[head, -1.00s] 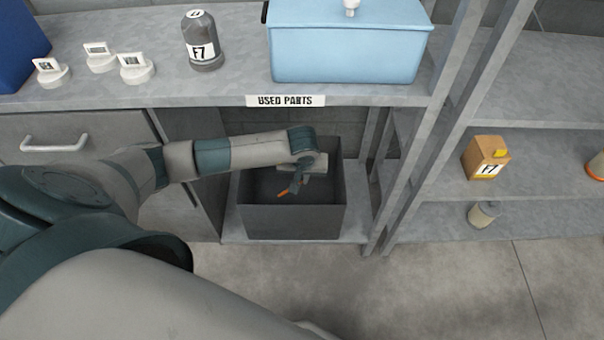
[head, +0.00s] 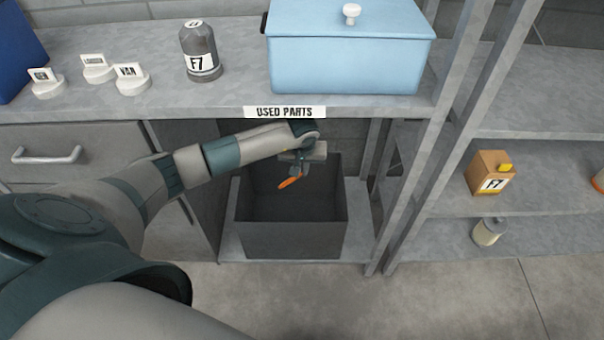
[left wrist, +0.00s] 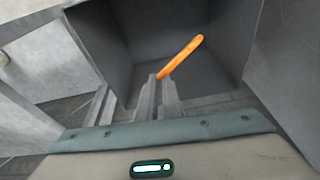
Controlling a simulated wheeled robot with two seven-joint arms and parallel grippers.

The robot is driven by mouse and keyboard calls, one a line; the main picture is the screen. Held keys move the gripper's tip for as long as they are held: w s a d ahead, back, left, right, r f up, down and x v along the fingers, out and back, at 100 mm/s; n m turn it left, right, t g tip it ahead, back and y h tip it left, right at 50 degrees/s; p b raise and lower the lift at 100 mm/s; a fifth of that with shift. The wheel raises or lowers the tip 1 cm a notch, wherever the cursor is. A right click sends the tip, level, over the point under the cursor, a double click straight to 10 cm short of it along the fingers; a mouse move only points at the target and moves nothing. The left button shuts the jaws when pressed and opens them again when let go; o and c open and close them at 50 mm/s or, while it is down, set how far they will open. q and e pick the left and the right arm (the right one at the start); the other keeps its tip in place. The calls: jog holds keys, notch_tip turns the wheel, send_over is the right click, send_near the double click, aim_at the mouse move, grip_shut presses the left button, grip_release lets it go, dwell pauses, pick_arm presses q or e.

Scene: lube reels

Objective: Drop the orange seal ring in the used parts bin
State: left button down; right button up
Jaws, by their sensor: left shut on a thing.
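The orange seal ring (head: 290,182) is held in my left gripper (head: 300,173), seen nearly edge-on. The ring also shows in the left wrist view (left wrist: 182,56), sticking out from the fingertips (left wrist: 159,84). The gripper is shut on it above the opening of the used parts bin (head: 292,242), a dark grey open box on the low shelf under the counter. In the left wrist view the bin's inside (left wrist: 110,45) lies beyond the ring. The ring is clear of the bin's floor. My right gripper is not seen.
The USED PARTS label (head: 285,112) is on the counter edge above the bin. The counter holds a light blue box (head: 345,60), a grey F7 bottle (head: 199,52) and several white tags. Shelving posts (head: 410,150) stand close to the bin's right.

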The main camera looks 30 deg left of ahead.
pick_arm(q)
jog(key=c, duration=1.8)
grip_release()
jog(key=shift+c, duration=0.2)
jog(key=shift+r, duration=0.55)
jog(key=shift+v, duration=1.1)
jog(key=s+d, duration=0.6)
jog(key=s, duration=0.4)
jog(key=shift+s+d+f+b, duration=0.15)
jog(key=shift+d+f+b, duration=0.05)
jog(key=shift+b, duration=0.1)
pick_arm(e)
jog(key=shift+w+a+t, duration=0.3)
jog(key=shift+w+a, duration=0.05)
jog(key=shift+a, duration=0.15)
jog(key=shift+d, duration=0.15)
pick_arm(q)
jog(key=shift+d, duration=0.1)
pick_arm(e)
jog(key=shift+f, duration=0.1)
